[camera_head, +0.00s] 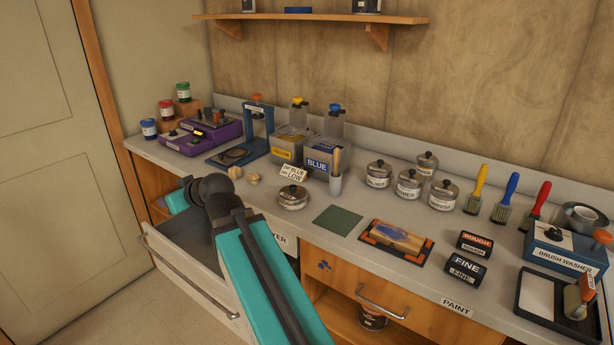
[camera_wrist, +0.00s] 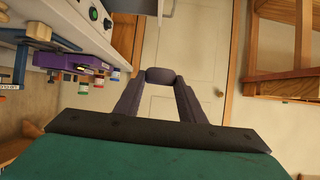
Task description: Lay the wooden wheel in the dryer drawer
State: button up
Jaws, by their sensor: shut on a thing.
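In the wrist view my gripper (camera_wrist: 160,84) has its two dark fingers closed around a small grey rounded block (camera_wrist: 160,75). I cannot tell whether this is the wooden wheel; no wood grain or spokes show. Two small pale wooden pieces (camera_head: 253,178) lie on the counter beyond my arm.
The counter is crowded. A purple device (camera_head: 205,133), a blue press (camera_head: 262,130), and yellow and blue dispensers (camera_head: 318,157) stand at the back. Lidded tins (camera_head: 292,197), a green mat (camera_head: 337,220) and brushes stand further right. A closed door (camera_head: 50,170) is at left, with clear floor before it.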

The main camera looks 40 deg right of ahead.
jog(key=s+d+f+m+h+b, duration=0.1)
jog(key=s+d+b, duration=0.4)
jog(key=d, duration=0.6)
jog(key=s+d+f+m+h+b, duration=0.1)
jog(key=s+d+b, duration=0.4)
jog(key=s+d, duration=0.4)
jog(key=s+d+f+m+h+b, duration=0.1)
jog(key=s+d+b, duration=0.4)
jog(key=d, duration=0.8)
jog(key=shift+s+d+t+h, duration=0.15)
jog(key=shift+s+d+h, duration=0.1)
jog(key=shift+s, duration=0.4)
jog(key=shift+s+d+t+h, duration=0.15)
jog(key=shift+s+h, duration=0.1)
jog(key=shift+s, duration=0.4)
jog(key=s+d+m+h+b, duration=0.1)
jog(key=s+d, duration=0.2)
jog(key=s+d+f+m+h+b, duration=0.1)
jog(key=s+d+b, duration=0.1)
jog(key=s+d, duration=0.1)
jog(key=s+d+m+b, duration=0.1)
jog(key=s+d+b, duration=0.1)
jog(key=s, duration=0.3)
jog(key=shift+s+d+f+h, duration=0.1)
jog(key=shift+d+f+h, duration=0.3)
jog(key=shift+d, duration=0.25)
jog(key=shift+r, duration=0.1)
